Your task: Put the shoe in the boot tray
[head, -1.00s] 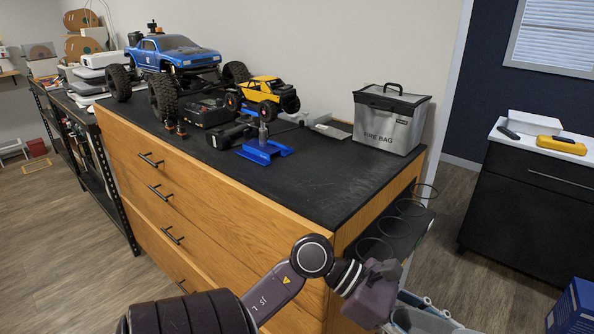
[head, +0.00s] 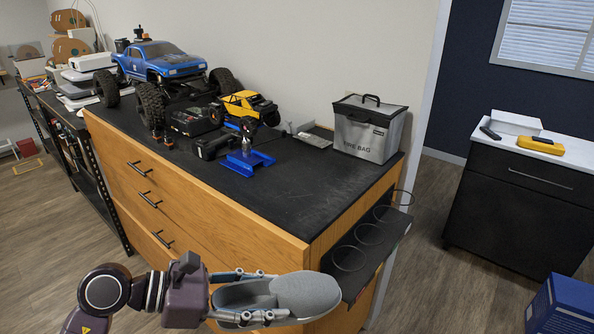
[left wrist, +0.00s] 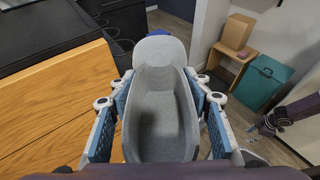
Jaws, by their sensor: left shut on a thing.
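A grey slip-on shoe (head: 308,292) is held in my left gripper (head: 262,296) in front of the wooden drawer cabinet, at the bottom of the head view. The fingers lie along both sides of the shoe, and its opening faces up. In the left wrist view the shoe (left wrist: 160,110) sits between the two blue-padded fingers of my left gripper (left wrist: 160,118), toe pointing away. The boot tray cannot be made out in these frames.
The wooden cabinet (head: 200,220) carries a blue truck (head: 160,62), a yellow truck (head: 243,108) and a fire bag (head: 369,128). A black ring holder (head: 372,243) juts from its right side. A teal box (left wrist: 262,80) and a cardboard box (left wrist: 238,30) show in the left wrist view.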

